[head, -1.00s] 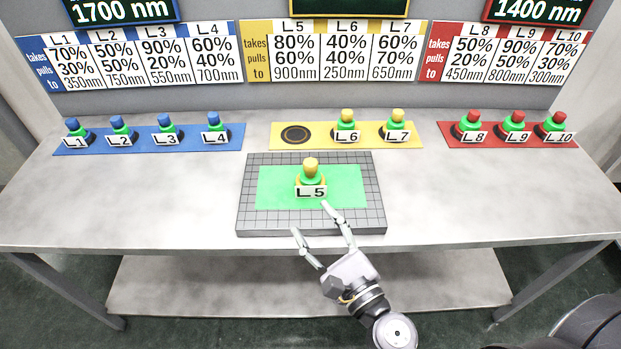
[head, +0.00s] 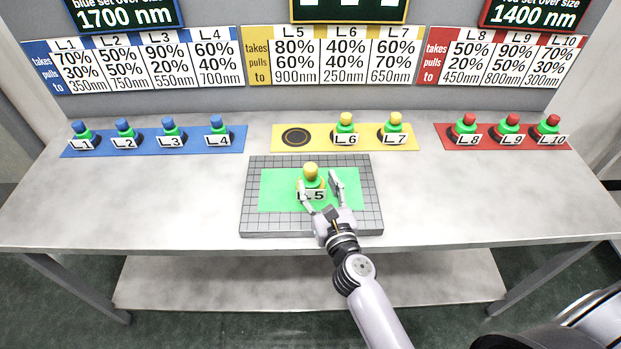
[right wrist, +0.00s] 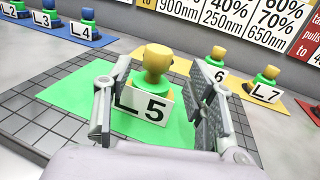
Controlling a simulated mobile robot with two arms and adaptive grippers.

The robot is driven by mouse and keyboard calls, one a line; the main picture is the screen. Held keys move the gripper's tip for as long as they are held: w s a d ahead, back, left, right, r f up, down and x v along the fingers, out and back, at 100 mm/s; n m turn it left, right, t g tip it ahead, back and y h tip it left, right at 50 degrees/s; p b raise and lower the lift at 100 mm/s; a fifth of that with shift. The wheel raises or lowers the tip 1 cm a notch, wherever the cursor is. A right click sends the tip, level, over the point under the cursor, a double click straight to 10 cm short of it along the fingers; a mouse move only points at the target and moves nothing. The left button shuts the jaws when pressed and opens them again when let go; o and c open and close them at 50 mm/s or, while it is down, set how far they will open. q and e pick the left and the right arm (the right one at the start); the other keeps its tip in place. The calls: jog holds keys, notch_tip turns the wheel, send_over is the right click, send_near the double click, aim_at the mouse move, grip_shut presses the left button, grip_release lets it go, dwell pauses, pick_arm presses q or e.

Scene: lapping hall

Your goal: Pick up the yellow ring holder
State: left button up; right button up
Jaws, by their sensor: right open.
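The yellow ring holder labelled L5 (head: 311,172) stands upright on the green patch (head: 277,202) of the grey gridded plate (head: 255,222), with a green band under its yellow knob. It also shows in the right wrist view (right wrist: 157,62), ahead between my fingers. My right gripper (head: 322,188) is open, with one finger on each side of the holder's front and label; I cannot tell whether they touch it. Two more yellow holders, L6 (head: 346,123) and L7 (head: 395,124), stand on the yellow strip (head: 321,144). My left gripper is not in view.
An empty dark round spot (head: 296,137) is at the yellow strip's left end. A blue strip (head: 101,149) with several blue holders lies left, a red strip (head: 447,136) with red holders right. The table (head: 150,205) is bare on both sides of the plate.

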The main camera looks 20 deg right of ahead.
aim_at(312, 174)
jog(key=w, duration=0.5)
jog(key=shift+w+a+r+p, duration=0.15)
jog(key=shift+w+p, duration=0.2)
jog(key=shift+w, duration=0.05)
jog(key=shift+s, duration=0.1)
jog(key=shift+c, duration=0.6)
grip_shut()
jog(key=shift+r, duration=0.1)
